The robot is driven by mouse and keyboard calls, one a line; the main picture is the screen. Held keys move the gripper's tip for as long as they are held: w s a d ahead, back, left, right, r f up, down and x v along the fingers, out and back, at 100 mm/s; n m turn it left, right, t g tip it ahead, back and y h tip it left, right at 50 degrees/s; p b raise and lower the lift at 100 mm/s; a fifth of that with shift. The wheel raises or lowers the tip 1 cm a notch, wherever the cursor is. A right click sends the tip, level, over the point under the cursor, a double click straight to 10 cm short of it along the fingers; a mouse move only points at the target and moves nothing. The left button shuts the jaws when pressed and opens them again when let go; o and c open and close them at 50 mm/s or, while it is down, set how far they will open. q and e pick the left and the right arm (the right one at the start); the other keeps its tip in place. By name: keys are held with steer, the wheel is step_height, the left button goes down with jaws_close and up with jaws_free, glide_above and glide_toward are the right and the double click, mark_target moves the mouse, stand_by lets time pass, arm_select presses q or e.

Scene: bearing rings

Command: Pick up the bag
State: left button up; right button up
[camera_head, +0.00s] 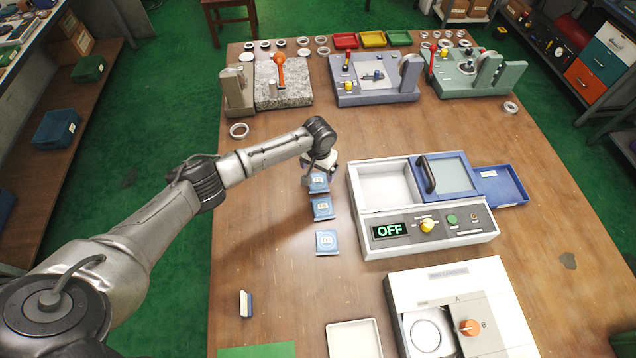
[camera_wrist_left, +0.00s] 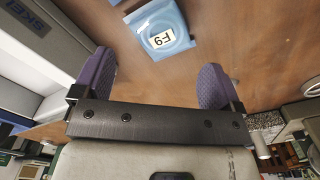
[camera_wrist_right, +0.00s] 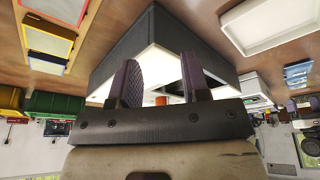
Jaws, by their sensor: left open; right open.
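Three flat blue bags with white labels lie in a column on the table in the head view: a far bag (camera_head: 318,183), a middle bag (camera_head: 322,209) and a near bag (camera_head: 327,243). My left gripper (camera_head: 319,166) is over the far end of this column, close to the far bag and partly hidden by its wrist. In the left wrist view one blue bag (camera_wrist_left: 158,27) lies beyond the parted, empty fingers (camera_wrist_left: 158,78). My right gripper (camera_wrist_right: 161,80) shows only in its own wrist view, with its fingers apart and nothing between them.
A white-and-blue sealing machine (camera_head: 370,222) reading OFF stands right of the bags. A white box with an orange knob (camera_head: 470,327) and a white tray (camera_head: 354,340) are nearer. Fixtures and small coloured trays (camera_head: 373,39) line the back. The table left of the bags is mostly clear.

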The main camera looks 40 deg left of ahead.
mark_target(318, 180)
arm_select(q)
steer(key=shift+f, duration=0.85)
steer(key=shift+a+f+b, duration=0.1)
steer(key=shift+f+b, duration=0.55)
steer(key=shift+f, duration=1.9)
steer(key=shift+c, duration=0.5)
steer(key=c, duration=1)
steer(key=shift+o, duration=0.2)
steer(key=shift+r, duration=0.15)
